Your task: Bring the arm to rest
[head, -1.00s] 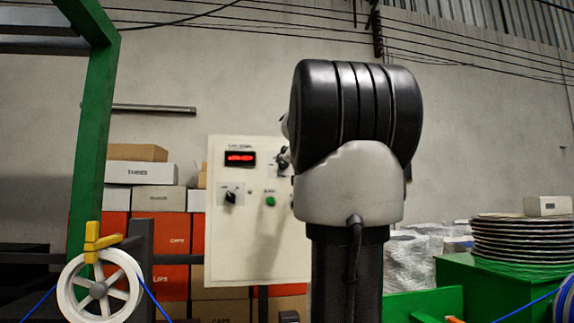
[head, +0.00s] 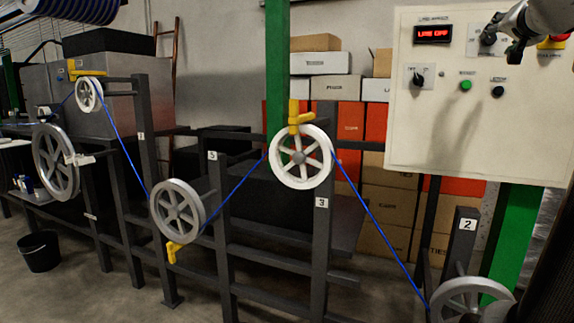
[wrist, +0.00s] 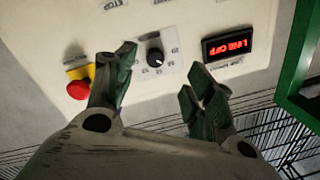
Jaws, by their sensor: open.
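My gripper (head: 506,34) shows at the upper right of the head view, in front of the control panel (head: 430,130). In the wrist view my gripper (wrist: 162,72) is open and empty, its two dark green fingers apart. A black selector knob (wrist: 155,56) appears between and beyond the fingertips. I cannot tell the exact gap, but no finger is closed on it. The panel's red display (head: 433,33) reads LINE OFF. A red emergency button (wrist: 78,90) on a yellow base lies beside one finger in the wrist view.
A blue cable (head: 378,212) runs over several pulleys, including a white one (head: 288,171), on dark metal frames. A green post (head: 277,70) stands behind. Stacked boxes (head: 388,205) are behind the frames. A black bucket (head: 39,252) is on the floor at left.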

